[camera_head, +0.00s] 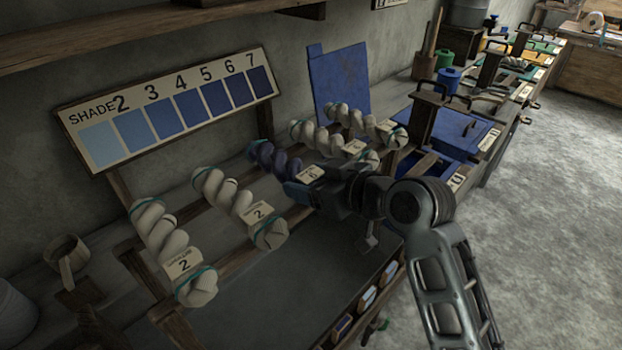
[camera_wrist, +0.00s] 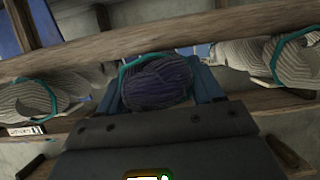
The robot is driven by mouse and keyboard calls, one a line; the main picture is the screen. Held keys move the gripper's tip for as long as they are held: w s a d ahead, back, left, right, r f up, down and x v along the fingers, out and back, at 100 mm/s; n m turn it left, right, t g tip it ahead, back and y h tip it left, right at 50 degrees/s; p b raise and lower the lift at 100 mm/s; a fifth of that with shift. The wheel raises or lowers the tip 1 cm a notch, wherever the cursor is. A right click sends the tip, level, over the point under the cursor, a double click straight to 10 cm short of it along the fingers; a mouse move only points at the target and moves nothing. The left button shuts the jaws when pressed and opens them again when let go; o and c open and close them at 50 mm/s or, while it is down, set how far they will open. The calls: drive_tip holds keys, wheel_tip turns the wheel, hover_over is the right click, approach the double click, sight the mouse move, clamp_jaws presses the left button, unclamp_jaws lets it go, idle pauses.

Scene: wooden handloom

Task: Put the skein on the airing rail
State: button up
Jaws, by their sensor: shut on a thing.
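A dark blue-violet twisted skein (camera_head: 278,160) with a pale label lies among white skeins along the wooden airing rail (camera_head: 233,264). My gripper (camera_head: 303,190) is shut on its near end. In the wrist view the skein's end (camera_wrist: 157,82), with a teal tie, sits between the two blue-grey fingers. A wooden bar (camera_wrist: 160,40) passes beyond it. The skein appears level with the rails; I cannot tell whether it rests on them. My gripper and wrist hide part of its near end.
Two white skeins, one of them here (camera_head: 240,205), lie left of the blue one and more lie right. A shade board (camera_head: 165,105) stands behind. Blue lidded vats (camera_head: 455,130) line the right. Grey floor (camera_head: 560,200) is open at far right.

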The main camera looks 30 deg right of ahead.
drive_tip(key=o, duration=1.2)
drive_tip(key=shift+c, duration=0.2)
drive_tip(key=b+v, duration=0.1)
drive_tip(key=v, duration=1.1)
drive_tip(key=shift+r, duration=0.1)
